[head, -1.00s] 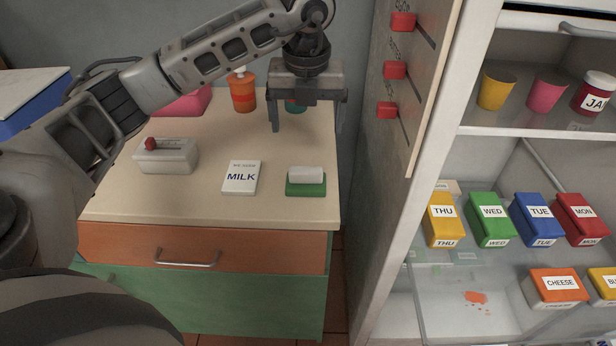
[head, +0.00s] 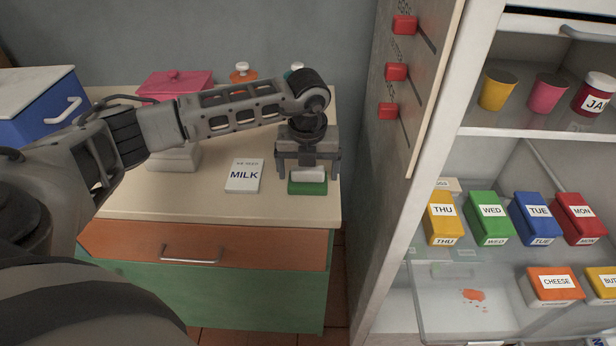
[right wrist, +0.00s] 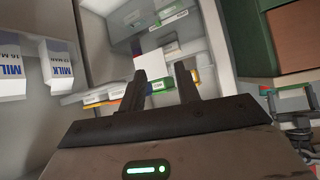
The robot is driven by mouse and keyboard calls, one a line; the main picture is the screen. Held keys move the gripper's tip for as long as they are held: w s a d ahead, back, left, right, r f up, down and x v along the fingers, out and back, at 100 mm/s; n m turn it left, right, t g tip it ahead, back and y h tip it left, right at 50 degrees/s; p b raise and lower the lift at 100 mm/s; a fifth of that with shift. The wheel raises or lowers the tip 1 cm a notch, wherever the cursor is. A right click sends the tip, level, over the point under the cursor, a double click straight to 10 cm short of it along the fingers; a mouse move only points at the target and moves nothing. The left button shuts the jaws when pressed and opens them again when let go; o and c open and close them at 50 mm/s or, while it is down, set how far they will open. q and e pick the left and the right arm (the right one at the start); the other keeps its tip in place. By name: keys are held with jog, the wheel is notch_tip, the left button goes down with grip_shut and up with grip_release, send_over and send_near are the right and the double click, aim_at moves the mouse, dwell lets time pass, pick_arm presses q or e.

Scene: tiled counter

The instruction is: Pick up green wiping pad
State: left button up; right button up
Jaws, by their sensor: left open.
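The green wiping pad (head: 307,188) with its white top lies on the counter near the front right corner. My left gripper (head: 308,176) is open and low over the pad, with its fingers at the pad's left and right ends. I cannot tell whether the fingers touch it. The gripper's body hides part of the white top. My right gripper (right wrist: 160,72) shows only in the right wrist view, open and empty, facing white shelving.
A MILK card (head: 244,176) lies left of the pad. A pale grey box (head: 180,158) is partly behind my left arm. A pink box (head: 174,84) is at the back. A tall cabinet panel (head: 385,180) stands close on the right.

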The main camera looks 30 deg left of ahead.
pick_arm(q)
jog(key=c, duration=0.8)
pick_arm(e)
jog(key=shift+w+r, duration=0.25)
jog(key=shift+w, duration=0.1)
pick_arm(q)
jog(key=shift+r, duration=0.1)
jog(key=shift+r, duration=0.6)
jog(key=s+d+r, duration=0.2)
jog(key=s+r, duration=0.2)
jog(key=s+d+r+b, duration=0.1)
jog(key=s+d+r, duration=0.1)
jog(key=s+r, duration=0.1)
jog(key=s+d+r+b, duration=0.1)
jog(key=s+d+r, duration=0.1)
jog(key=s+r, duration=0.2)
jog(key=shift+s+r, duration=0.3)
jog(key=shift+s, duration=0.55)
pick_arm(e)
jog(key=shift+s+a+f, duration=0.1)
jog(key=shift+a+f, duration=0.1)
jog(key=shift+f, duration=0.3)
